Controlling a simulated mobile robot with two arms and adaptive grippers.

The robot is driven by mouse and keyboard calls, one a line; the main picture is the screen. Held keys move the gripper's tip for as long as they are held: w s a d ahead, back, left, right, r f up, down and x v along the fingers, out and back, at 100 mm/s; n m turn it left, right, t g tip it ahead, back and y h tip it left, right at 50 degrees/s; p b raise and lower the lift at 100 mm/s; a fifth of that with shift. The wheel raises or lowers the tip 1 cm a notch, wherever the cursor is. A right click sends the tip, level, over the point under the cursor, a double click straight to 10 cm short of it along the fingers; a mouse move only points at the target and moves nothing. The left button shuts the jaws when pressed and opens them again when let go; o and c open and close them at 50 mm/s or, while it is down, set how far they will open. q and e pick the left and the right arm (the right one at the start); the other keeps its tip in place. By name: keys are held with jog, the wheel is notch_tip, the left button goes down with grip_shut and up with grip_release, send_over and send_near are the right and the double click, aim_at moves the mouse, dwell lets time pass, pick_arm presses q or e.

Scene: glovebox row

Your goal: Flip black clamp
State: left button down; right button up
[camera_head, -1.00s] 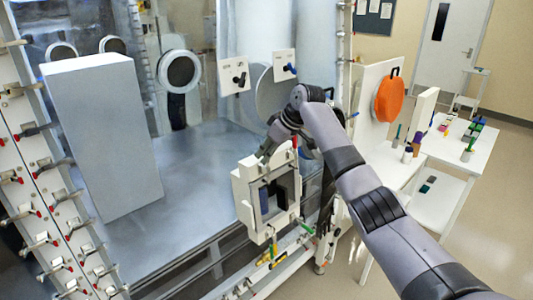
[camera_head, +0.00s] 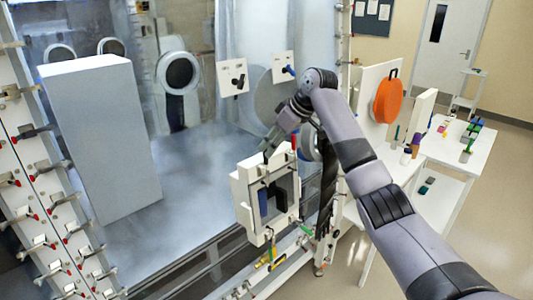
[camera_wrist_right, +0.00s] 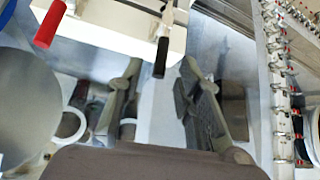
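A white box-shaped frame (camera_head: 241,205) with a square opening stands in front of the glovebox in the head view. A clamp with a red handle (camera_head: 294,141) sits at its top right; a red handle also shows in the right wrist view (camera_wrist_right: 50,22). The black clamp handle (camera_wrist_right: 160,57) hangs from the white frame in the wrist view. My right gripper (camera_wrist_right: 162,70) is open, its two fingers apart on either side of the black handle's line. Whether they touch it cannot be told. In the head view my right gripper (camera_head: 266,152) is small and partly hidden at the frame's top. My left gripper is out of view.
The glovebox panel at left carries several red-tipped clamps (camera_head: 40,242). A tall white block (camera_head: 105,140) shows behind the glass. An orange disc (camera_head: 388,100) and a white table (camera_head: 440,150) with small items are at right. Open floor lies at the lower right.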

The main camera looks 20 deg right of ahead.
jog(key=v, duration=0.6)
jog(key=shift+s+r, duration=0.15)
jog(key=shift+r, duration=0.15)
jog(key=shift+f, duration=0.1)
